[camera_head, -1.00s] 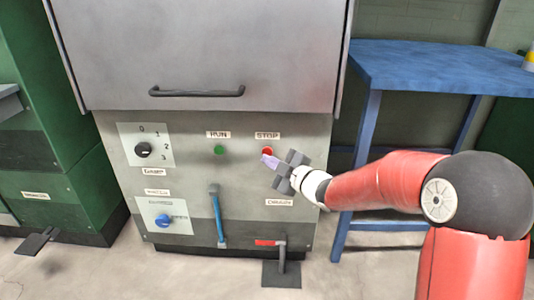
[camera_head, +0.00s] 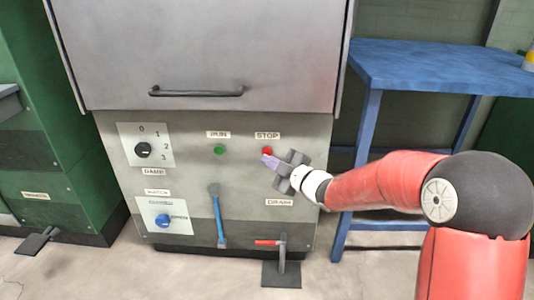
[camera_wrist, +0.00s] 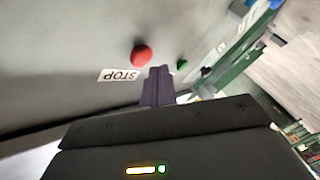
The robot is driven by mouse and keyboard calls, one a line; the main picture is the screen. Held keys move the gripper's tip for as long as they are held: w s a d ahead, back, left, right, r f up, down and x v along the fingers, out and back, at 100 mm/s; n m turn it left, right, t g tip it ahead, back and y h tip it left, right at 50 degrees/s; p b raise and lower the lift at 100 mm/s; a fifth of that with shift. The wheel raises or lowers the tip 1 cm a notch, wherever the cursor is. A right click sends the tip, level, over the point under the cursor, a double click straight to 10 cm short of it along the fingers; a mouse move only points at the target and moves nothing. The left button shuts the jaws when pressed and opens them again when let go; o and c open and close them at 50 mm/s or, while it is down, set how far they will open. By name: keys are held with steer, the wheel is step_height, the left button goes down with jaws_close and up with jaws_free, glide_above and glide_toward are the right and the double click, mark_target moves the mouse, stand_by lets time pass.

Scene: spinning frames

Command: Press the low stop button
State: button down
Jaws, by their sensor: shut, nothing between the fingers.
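The red stop button (camera_head: 267,150) sits on the grey machine panel (camera_head: 180,190) just under the STOP label (camera_head: 267,135). In the wrist view the red button (camera_wrist: 142,54) stands out from the panel beside the upside-down STOP label (camera_wrist: 119,75). My gripper (camera_head: 268,160) is shut and empty, its purple fingertips just below the button in the head view. In the wrist view the fingertips (camera_wrist: 158,82) lie close to the button in the picture. I cannot tell whether they touch it.
A green RUN button (camera_head: 219,150) is left of the stop button. Below are a blue-handled lever (camera_head: 217,215) and a red-handled drain lever (camera_head: 270,242). A damp dial (camera_head: 143,150) and a blue knob (camera_head: 162,220) are at left. A blue table (camera_head: 430,65) stands right.

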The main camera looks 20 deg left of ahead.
steer(key=shift+w, duration=0.2)
steer(key=shift+w+a, duration=0.1)
steer(key=shift+w, duration=0.15)
steer(key=shift+w+a, duration=0.15)
steer(key=shift+w, duration=0.35)
stand_by(1.0)
steer(key=shift+s, duration=0.1)
steer(key=shift+s+d+b, duration=0.25)
steer(key=shift+s+b, duration=0.25)
steer(key=shift+s, duration=0.35)
steer(key=shift+s+d+b, duration=0.2)
steer(key=shift+s+b, duration=0.15)
steer(key=shift+s, duration=0.45)
steer(key=shift+s+d+b, duration=0.2)
steer(key=shift+s+b, duration=0.1)
steer(key=shift+s, duration=0.5)
steer(key=shift+s+d+b, duration=0.2)
steer(key=shift+s+b, duration=0.15)
steer(key=shift+s, duration=0.45)
